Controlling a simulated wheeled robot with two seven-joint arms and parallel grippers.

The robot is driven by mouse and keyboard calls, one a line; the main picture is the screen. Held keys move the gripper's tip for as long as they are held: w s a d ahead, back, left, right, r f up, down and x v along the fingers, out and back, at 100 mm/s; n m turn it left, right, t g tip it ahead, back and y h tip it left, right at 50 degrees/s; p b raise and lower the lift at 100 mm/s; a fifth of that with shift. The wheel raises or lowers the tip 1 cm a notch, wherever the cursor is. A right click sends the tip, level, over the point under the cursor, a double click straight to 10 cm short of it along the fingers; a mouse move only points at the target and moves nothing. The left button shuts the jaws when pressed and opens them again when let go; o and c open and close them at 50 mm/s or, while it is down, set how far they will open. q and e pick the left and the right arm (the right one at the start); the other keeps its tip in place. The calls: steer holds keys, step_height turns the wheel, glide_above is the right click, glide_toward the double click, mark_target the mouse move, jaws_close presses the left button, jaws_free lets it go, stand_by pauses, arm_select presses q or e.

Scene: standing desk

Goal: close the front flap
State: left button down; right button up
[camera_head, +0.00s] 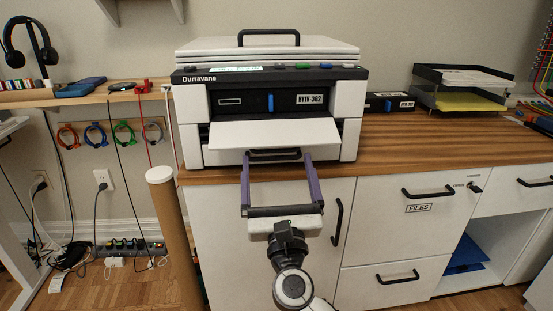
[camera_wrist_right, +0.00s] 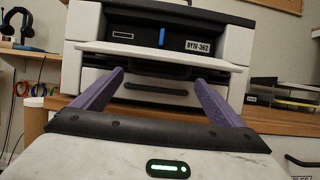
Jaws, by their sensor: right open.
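The white and dark printer (camera_head: 268,105) stands on the wooden counter. Its white front flap (camera_head: 273,133) is folded down and sticks out toward me, with the dark opening above it. In the right wrist view the flap (camera_wrist_right: 165,55) shows nearly edge-on. My right gripper (camera_head: 276,160) is open, its two purple fingers spread wide and pointing at the printer's front, just below the flap. Nothing shows between the fingers, and I cannot tell whether the fingertips touch the printer. The right wrist view shows the same fingers (camera_wrist_right: 158,80). My left gripper is not in view.
A lower drawer front with a dark handle (camera_wrist_right: 140,87) sits under the flap. White cabinets (camera_head: 400,215) with black handles stand below the counter. A paper tray (camera_head: 462,88) is at the right. A cardboard tube (camera_head: 175,235) stands left of the cabinets. The counter (camera_head: 430,135) right of the printer is mostly clear.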

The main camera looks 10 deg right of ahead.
mark_target(274, 139)
steer(key=shift+x, duration=1.4)
steer(key=c, duration=1.2)
arm_select(q)
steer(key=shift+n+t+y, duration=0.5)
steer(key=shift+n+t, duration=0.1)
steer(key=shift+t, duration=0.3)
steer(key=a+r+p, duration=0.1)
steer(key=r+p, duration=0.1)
steer(key=p, duration=0.1)
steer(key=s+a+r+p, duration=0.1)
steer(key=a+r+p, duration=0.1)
steer(key=p, duration=0.1)
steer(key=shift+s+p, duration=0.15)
steer(key=shift+p, duration=0.15)
arm_select(e)
steer(key=shift+s+d+r+g, duration=0.1)
steer(key=shift+s+r+g, duration=0.25)
steer(key=shift+r+g, duration=0.25)
steer(key=shift+c, duration=0.2)
steer(key=shift+f, duration=0.1)
